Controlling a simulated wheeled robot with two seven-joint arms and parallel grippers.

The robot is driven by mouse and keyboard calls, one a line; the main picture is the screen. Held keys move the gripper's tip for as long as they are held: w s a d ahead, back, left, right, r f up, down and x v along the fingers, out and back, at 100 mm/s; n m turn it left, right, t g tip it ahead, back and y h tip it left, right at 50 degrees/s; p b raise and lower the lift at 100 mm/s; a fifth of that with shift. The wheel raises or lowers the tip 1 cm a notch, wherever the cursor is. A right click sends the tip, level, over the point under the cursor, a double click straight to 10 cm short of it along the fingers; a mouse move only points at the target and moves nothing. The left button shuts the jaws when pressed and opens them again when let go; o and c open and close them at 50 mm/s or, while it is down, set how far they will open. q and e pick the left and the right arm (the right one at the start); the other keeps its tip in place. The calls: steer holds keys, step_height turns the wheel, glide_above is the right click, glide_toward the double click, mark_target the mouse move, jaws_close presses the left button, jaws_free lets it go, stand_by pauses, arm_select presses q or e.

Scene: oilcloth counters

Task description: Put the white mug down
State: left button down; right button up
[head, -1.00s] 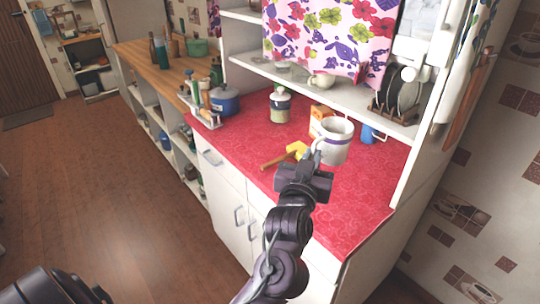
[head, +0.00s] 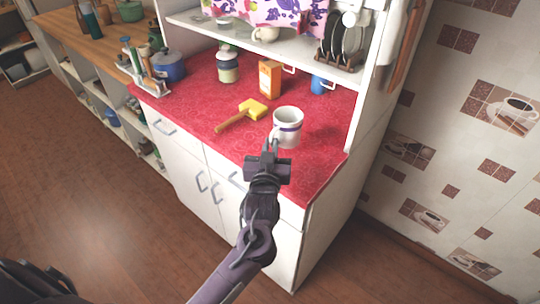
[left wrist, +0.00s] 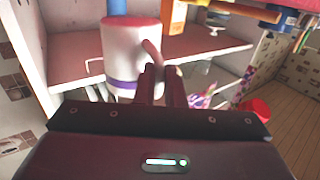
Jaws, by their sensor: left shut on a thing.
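The white mug (head: 288,130) with a purple band near its rim is upright over the front right part of the red counter (head: 325,165). My left gripper (head: 269,147) is at the mug's near left side, with its fingers shut on the handle. The left wrist view, which looks upside down, shows the mug (left wrist: 128,55) with its handle between the fingers (left wrist: 162,82). My right gripper is not in view.
A brush with a yellow head (head: 253,109) lies left of the mug. An orange box (head: 270,78) and a blue cup (head: 320,85) stand behind it. A jar (head: 228,68) and blue pot (head: 168,67) are farther left. Bare counter lies right of the mug, before the white side panel (head: 375,95).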

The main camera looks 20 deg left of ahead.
arm_select(q)
step_height(320, 180, down, 4)
steer(key=shift+r, duration=0.15)
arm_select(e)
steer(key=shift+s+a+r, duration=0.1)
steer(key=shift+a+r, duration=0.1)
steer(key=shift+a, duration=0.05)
arm_select(q)
steer(key=shift+f, duration=0.2)
steer(key=shift+f, duration=0.15)
steer(key=c, duration=1.5)
jaws_free()
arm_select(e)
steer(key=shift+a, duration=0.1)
